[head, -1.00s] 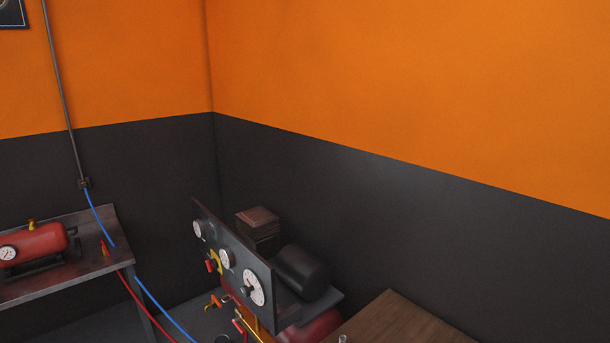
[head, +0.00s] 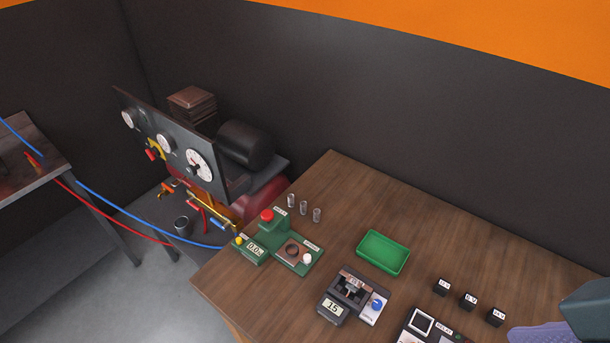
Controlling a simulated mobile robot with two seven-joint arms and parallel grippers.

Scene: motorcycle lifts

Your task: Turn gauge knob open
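A small dark device with a display reading about 15 (head: 332,308) stands on the wooden table at lower centre in the head view. A blue knob (head: 377,304) sits on its light plate, beside a label that seems to read OPEN. The knob's exact angle is too small to tell. Round white dial gauges, such as the largest one (head: 200,165), are on an upright dark panel (head: 235,180) at the left, with red and yellow fittings below. I see no gripper clearly, and nothing touches the blue knob.
The wooden table (head: 335,190) also holds a green device (head: 267,236), an empty green tray (head: 383,252), small metal cylinders, and black blocks at right. A dark teal shape (head: 590,305) and a lilac piece (head: 545,334) fill the bottom right corner; I cannot tell what they are.

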